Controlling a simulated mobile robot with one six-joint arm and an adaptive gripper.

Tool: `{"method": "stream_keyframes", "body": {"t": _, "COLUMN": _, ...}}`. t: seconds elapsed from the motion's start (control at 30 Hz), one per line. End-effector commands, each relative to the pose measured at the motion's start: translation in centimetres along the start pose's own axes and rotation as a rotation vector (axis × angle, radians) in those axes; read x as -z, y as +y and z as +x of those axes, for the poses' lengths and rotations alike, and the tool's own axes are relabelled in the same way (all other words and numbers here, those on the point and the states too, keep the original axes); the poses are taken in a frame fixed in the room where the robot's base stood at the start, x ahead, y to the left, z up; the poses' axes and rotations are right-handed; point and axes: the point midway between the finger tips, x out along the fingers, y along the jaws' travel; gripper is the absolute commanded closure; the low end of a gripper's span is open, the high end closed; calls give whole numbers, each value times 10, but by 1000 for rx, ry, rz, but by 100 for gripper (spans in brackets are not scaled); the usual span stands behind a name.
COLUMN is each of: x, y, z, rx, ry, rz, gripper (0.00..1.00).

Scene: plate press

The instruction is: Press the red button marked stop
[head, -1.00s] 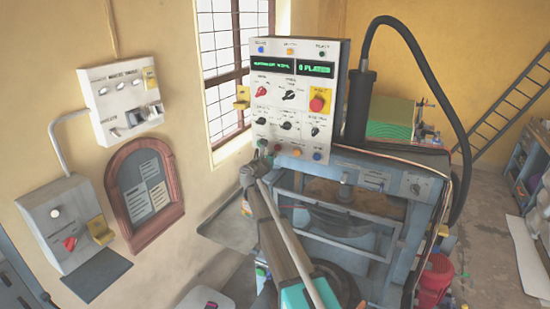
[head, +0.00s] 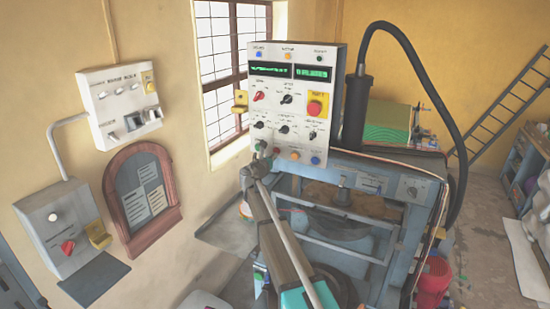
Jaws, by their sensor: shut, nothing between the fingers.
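The white control panel (head: 253,103) stands on top of the press. A large red mushroom button (head: 315,106) sits on a yellow plate at its right. A bottom row of small buttons holds a green one (head: 262,145), a red one (head: 276,150), an orange one (head: 294,155) and a blue one (head: 315,160). Their labels are too small to read, so I cannot tell which is marked stop. My gripper (head: 264,160) is shut and empty at the panel's lower left edge, close to the green and red buttons. I cannot tell whether it touches either.
The blue-grey press (head: 385,190) stands below the panel. A thick black hose (head: 405,35) arches to its right. Two wall boxes, an upper one (head: 100,90) and a lower one (head: 42,215), hang left with a framed notice (head: 120,180). A barred window (head: 222,60) is behind the panel.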

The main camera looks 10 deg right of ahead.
Motion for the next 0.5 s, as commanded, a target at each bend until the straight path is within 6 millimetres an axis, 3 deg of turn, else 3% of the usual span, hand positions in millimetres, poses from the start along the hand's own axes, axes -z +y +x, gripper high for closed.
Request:
{"method": "stream_keyframes", "body": {"t": 0.03, "x": -2, "y": 0, "z": 5, "rx": 3, "ry": -5, "rz": -5, "gripper": 100}}
{"method": "stream_keyframes", "body": {"t": 0.23, "x": -2, "y": 0, "z": -5, "rx": 3, "ry": -5, "rz": -4, "gripper": 100}}
{"method": "stream_keyframes", "body": {"t": 0.5, "x": -3, "y": 5, "z": -40, "rx": 0, "ry": -4, "rz": -1, "gripper": 100}}
